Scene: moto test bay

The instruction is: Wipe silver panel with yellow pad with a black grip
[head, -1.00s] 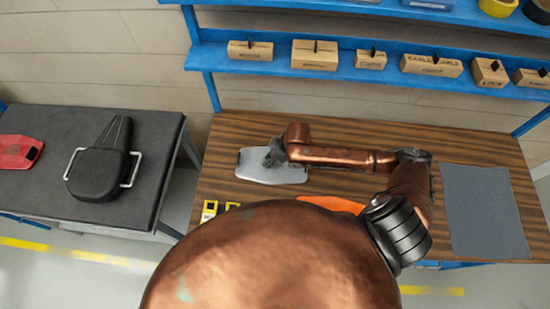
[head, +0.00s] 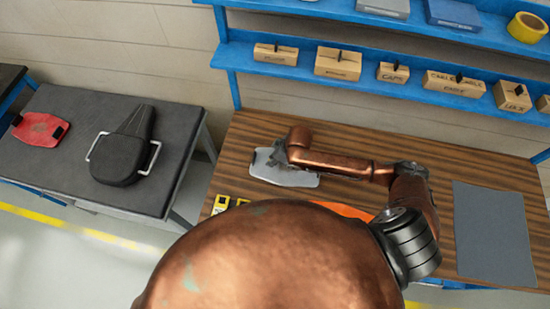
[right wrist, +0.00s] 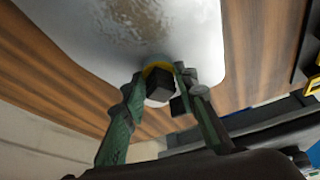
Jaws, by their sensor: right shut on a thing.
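The silver panel (head: 298,179) lies flat on the wooden bench, left of its middle. In the right wrist view the panel (right wrist: 95,30) fills the upper part, with a brownish smear (right wrist: 135,22) on it. My right gripper (head: 277,157) is over the panel; in the right wrist view my right gripper (right wrist: 160,85) is shut on the black grip of the yellow pad (right wrist: 158,66). Only a yellow edge of the pad shows, at the panel surface; whether it touches cannot be told for certain. My left gripper is not in view.
Yellow tags (head: 221,203) lie at the bench's front edge. A grey mat (head: 493,232) lies at the right of the bench. A blue shelf (head: 390,83) with several boxes runs behind. A dark table (head: 60,175) at left holds a black seat (head: 122,158) and a red panel (head: 40,129).

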